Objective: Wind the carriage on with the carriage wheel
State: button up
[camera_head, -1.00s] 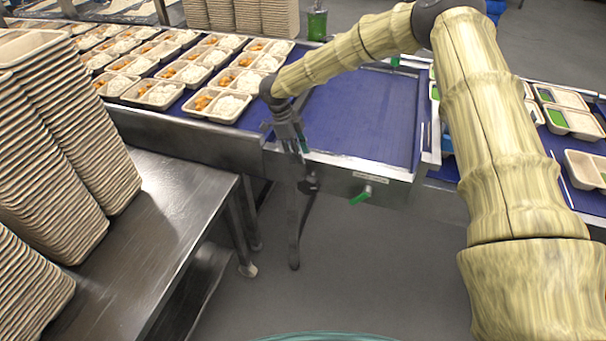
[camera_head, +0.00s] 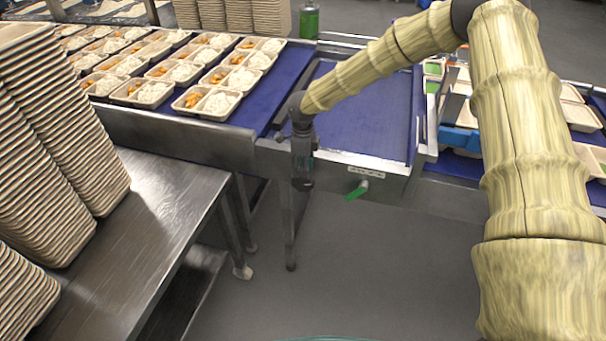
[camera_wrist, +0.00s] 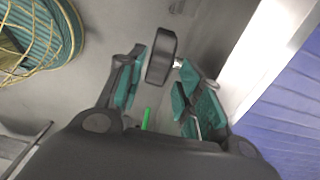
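My gripper (camera_head: 303,182) hangs at the front edge of the conveyor in the head view. In the wrist view its two teal-padded fingers (camera_wrist: 160,75) are apart. A black wheel (camera_wrist: 161,56), which I take for the carriage wheel, sits at the fingertips, between them. A short shaft joins it on the right. The left finger is very close to the wheel; I cannot tell whether either finger touches it. In the head view the wheel is not clearly distinguishable from the gripper.
A green lever (camera_head: 357,190) sticks out under the conveyor frame, right of my gripper. The blue belt section (camera_head: 365,110) behind is empty. Filled trays (camera_head: 208,103) stand on the left belt. A steel table (camera_head: 165,215) with tray stacks stands front left. Floor between is clear.

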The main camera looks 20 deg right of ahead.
aim_at(303, 182)
jog(key=shift+f+p, duration=0.4)
jog(key=shift+f, duration=1.8)
jog(key=c, duration=0.7)
